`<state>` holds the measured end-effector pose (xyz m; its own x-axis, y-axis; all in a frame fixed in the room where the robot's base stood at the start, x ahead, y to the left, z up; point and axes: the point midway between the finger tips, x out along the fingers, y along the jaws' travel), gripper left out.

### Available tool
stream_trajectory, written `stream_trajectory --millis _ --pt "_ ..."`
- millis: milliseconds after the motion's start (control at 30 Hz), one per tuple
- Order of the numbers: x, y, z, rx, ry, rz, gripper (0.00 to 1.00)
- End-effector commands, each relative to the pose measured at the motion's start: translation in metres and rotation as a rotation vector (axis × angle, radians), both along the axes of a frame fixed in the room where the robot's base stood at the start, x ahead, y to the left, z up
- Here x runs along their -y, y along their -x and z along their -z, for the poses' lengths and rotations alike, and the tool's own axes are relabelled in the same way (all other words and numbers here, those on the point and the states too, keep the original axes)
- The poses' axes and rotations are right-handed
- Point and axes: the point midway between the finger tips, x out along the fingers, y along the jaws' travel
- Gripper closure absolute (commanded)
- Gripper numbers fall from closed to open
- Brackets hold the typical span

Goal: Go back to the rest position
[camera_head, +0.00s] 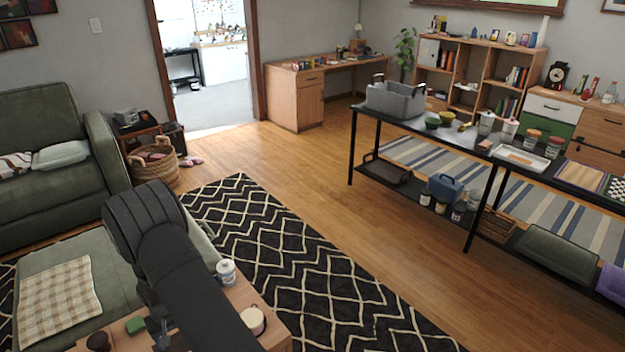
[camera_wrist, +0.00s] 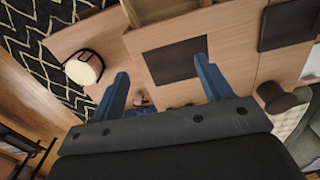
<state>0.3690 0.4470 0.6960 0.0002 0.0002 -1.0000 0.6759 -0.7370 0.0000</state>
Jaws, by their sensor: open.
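My gripper (camera_wrist: 162,85) shows in the wrist view with its two blue fingers spread wide apart and nothing between them. It is over a light wooden table (camera_wrist: 225,28) with dark rectangular panels. In the head view my dark arm reaches over the same wooden table (camera_head: 235,292) at the lower left, and the arm hides part of the table top. The fingers cannot be made out clearly there.
On the table stand a white canister (camera_head: 226,271), a cream pot (camera_head: 253,320), a green block (camera_head: 135,325) and a dark brown cup (camera_head: 98,341). A green sofa seat (camera_head: 110,262) adjoins it. The patterned rug (camera_head: 300,265) and wooden floor (camera_head: 270,165) are clear.

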Motion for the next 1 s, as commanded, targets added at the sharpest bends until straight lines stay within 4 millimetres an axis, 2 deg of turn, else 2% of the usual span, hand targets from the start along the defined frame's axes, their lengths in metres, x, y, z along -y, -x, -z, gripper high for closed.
stream_trajectory --millis 100,600,800,1000 --pt "-0.006 -0.016 -0.019 0.001 -0.001 0.008 0.28" --pt "-0.082 0.028 0.036 -0.001 0.001 0.004 0.28" --pt "-0.101 0.038 0.050 0.000 0.000 0.005 0.28" --pt "-0.108 0.042 0.055 0.000 0.000 0.006 0.28"
